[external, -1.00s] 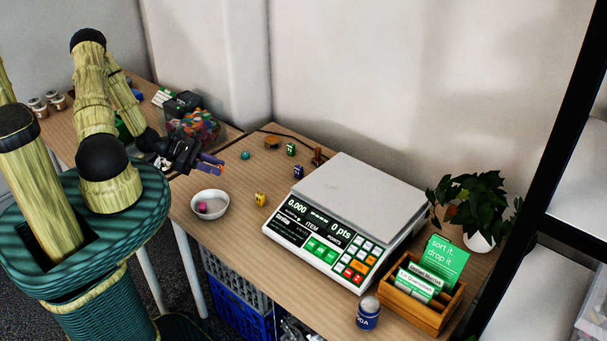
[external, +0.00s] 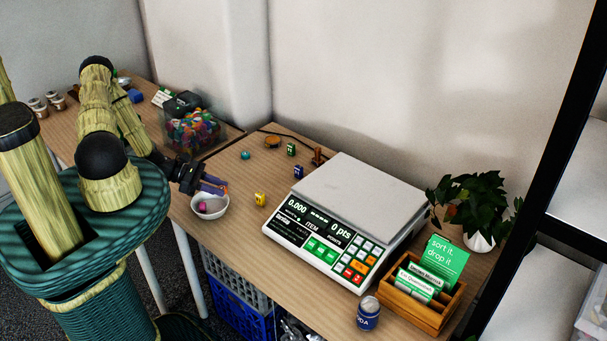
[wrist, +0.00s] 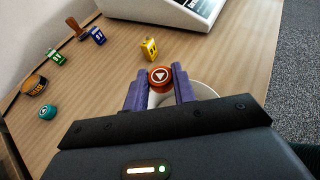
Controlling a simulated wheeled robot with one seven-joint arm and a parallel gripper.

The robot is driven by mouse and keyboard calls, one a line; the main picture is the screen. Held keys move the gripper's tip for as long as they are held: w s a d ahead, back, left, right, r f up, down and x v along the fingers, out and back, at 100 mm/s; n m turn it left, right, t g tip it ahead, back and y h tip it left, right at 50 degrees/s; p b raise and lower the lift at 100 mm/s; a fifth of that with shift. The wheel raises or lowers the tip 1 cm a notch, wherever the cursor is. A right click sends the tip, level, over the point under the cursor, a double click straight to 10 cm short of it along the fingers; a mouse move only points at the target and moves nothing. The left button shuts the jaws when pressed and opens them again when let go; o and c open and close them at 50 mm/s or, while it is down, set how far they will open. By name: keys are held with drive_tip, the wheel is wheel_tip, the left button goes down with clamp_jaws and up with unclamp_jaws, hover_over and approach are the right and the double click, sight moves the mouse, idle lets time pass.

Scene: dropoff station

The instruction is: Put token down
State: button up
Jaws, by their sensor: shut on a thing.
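My gripper (external: 214,186) has purple fingers and is over the white bowl (external: 213,214) on the table. In the wrist view, my gripper (wrist: 160,88) is shut on a round red-orange token (wrist: 160,76) with a white triangle on its face. The token sits between the fingertips, with the rim of the white bowl (wrist: 204,91) behind and below it. In the external view a pink thing (external: 204,206) lies in the bowl. My fingers mostly hide the token in that view, and the hand hides much of the bowl in the wrist view.
A yellow block (external: 260,199) stands right of the bowl. A large scale (external: 340,215) fills the middle of the table. Teal (external: 245,155), green (external: 291,149) and blue (external: 298,172) pieces and a stamp (external: 317,156) stand behind. A clear bin (external: 195,130) stands at the back left.

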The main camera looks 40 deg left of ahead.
drive_tip(key=shift+f, duration=0.8)
drive_tip(key=shift+f, duration=0.35)
drive_tip(key=shift+f, duration=0.2)
drive_tip(key=o, duration=0.9)
drive_tip(key=shift+o, duration=0.2)
